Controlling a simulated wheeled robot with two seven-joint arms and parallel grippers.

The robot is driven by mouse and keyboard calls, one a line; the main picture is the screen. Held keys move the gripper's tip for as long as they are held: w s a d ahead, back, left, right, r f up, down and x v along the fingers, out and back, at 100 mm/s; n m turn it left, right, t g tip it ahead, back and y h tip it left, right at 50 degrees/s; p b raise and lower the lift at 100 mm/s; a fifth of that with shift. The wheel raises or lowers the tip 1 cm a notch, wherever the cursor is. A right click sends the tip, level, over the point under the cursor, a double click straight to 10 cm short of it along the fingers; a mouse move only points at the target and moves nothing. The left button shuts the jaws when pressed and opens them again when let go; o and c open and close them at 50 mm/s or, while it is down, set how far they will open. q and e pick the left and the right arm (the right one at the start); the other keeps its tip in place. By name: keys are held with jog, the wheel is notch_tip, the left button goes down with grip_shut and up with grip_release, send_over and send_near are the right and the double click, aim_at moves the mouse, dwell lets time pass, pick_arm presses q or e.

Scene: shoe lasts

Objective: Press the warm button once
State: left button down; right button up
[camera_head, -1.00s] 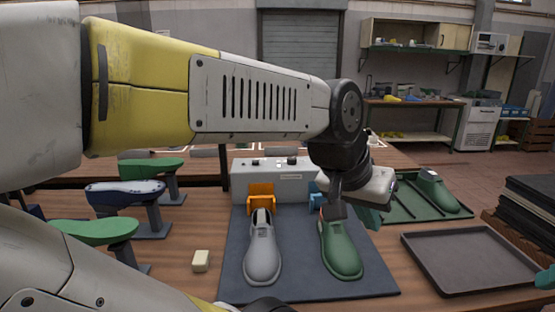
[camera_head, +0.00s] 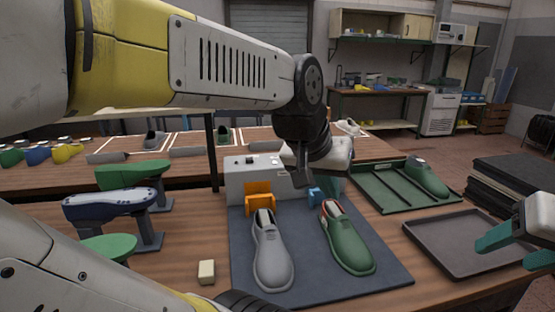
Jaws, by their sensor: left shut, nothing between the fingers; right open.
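The pale control box (camera_head: 236,183) stands behind the dark mat, with small dark knobs or buttons (camera_head: 249,160) on its top. Which one is the warm button I cannot tell. My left arm reaches across from the left, and my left gripper (camera_head: 332,185) is shut and empty, pointing down by the box's right end. The gripper and wrist hide that end of the box. My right gripper (camera_head: 518,248) is open and empty at the right edge, over the grey tray's side.
A grey shoe (camera_head: 270,255) and a green shoe (camera_head: 347,240) lie on the dark mat (camera_head: 310,270), below orange (camera_head: 259,198) and blue clamps. Shoe lasts on stands (camera_head: 110,203) are left. A green tray (camera_head: 385,195) and an empty grey tray (camera_head: 450,240) are right.

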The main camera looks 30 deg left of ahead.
pick_arm(q)
jog(key=w+a+r+n+y, duration=0.25)
jog(key=w+a, duration=0.45)
jog(key=w, duration=0.6)
jog(key=n+t+y, duration=0.2)
jog(key=n+y, duration=0.1)
jog(key=n, duration=0.8)
send_over(249, 160)
jog(key=shift+h, duration=0.25)
notch_tip(249, 160, down, 5)
jog(key=shift+w+a, duration=0.1)
jog(key=shift+a, duration=0.05)
jog(key=shift+f, duration=0.1)
jog(key=shift+f, duration=4.35)
jog(key=shift+f, duration=0.35)
